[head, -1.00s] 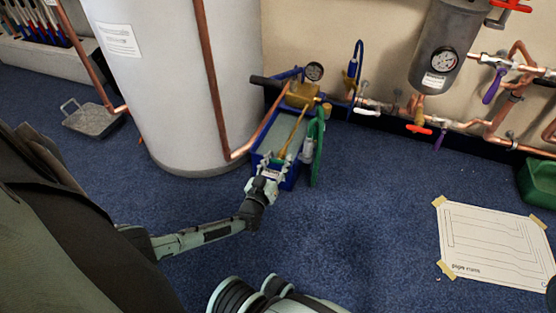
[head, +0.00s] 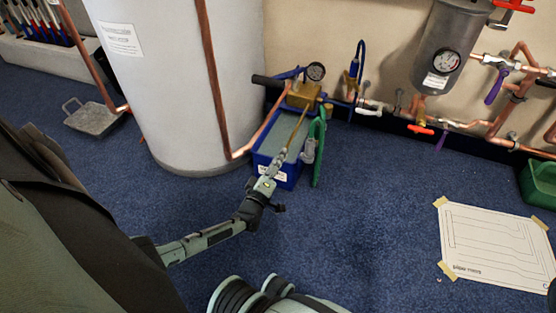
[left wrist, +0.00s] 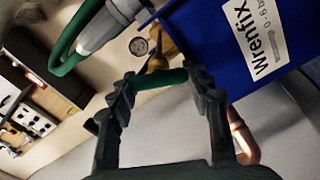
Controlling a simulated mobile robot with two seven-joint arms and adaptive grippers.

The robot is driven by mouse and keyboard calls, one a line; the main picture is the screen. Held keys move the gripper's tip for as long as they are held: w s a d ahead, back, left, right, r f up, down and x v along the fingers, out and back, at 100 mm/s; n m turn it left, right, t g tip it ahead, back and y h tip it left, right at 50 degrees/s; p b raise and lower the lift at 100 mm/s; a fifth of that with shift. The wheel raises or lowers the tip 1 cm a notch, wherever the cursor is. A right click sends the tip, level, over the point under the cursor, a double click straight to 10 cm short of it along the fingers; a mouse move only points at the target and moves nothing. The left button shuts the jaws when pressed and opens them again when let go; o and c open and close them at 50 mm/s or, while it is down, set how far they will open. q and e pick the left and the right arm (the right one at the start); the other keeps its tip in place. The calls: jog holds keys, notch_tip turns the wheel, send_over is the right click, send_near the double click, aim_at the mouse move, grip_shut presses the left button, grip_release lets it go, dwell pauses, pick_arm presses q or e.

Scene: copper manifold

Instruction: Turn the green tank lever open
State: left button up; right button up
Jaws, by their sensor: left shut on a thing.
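The blue tank (head: 284,172) stands on the carpet with a brass fitting (head: 304,95) at its back and a brass-coloured rod (head: 294,134) sloping forward over it. My left gripper (head: 272,176) is at the tank's front edge. In the left wrist view, a green bar (left wrist: 160,79), seemingly the green lever, spans the space between the fingers of my left gripper (left wrist: 162,90). The gripper is shut on it. The tank's labelled blue wall (left wrist: 215,45) is just beyond. The lever is too small to make out in the head view. My right gripper is out of view.
A green hose (head: 319,150) hangs at the tank's right side. A large white cylinder (head: 165,90) stands close at left. Copper pipes with valves (head: 495,125) run along the wall at right. A taped paper sheet (head: 493,243) lies on open carpet.

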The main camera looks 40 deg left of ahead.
pick_arm(q)
jog(key=n, duration=0.4)
jog(key=shift+f+n, duration=0.2)
jog(key=shift+n, duration=0.2)
dwell(0.4)
jog(key=o, duration=1.2)
jog(key=shift+s, duration=0.1)
jog(key=v, duration=1.2)
jog(key=shift+r, duration=0.1)
